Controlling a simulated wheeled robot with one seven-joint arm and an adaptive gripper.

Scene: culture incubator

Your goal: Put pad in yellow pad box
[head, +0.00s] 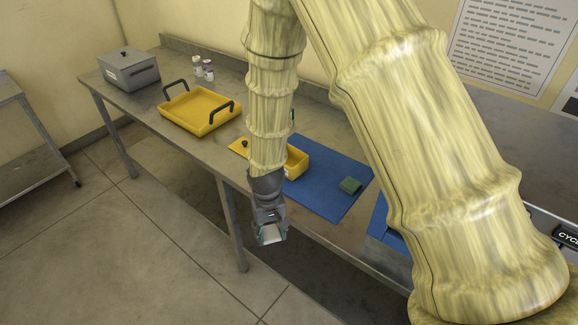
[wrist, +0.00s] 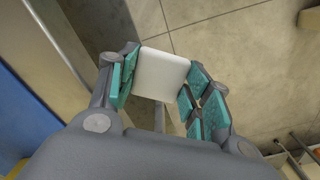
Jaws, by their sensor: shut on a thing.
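My gripper (head: 270,224) hangs in front of the table's front edge, over the floor. It is shut on a white pad (head: 271,235). In the wrist view the pad (wrist: 163,74) sits between the teal-lined fingers of the gripper (wrist: 160,85). The yellow pad box (head: 298,163) stands on a blue mat on the table, behind and right of my gripper. My arm hides its left part. A yellow lid with a black knob (head: 239,147) shows left of my arm, partly hidden.
A yellow tray with black handles (head: 198,122), small bottles (head: 203,68) and a grey lidded box (head: 129,70) stand further left on the table. The floor below my gripper is clear.

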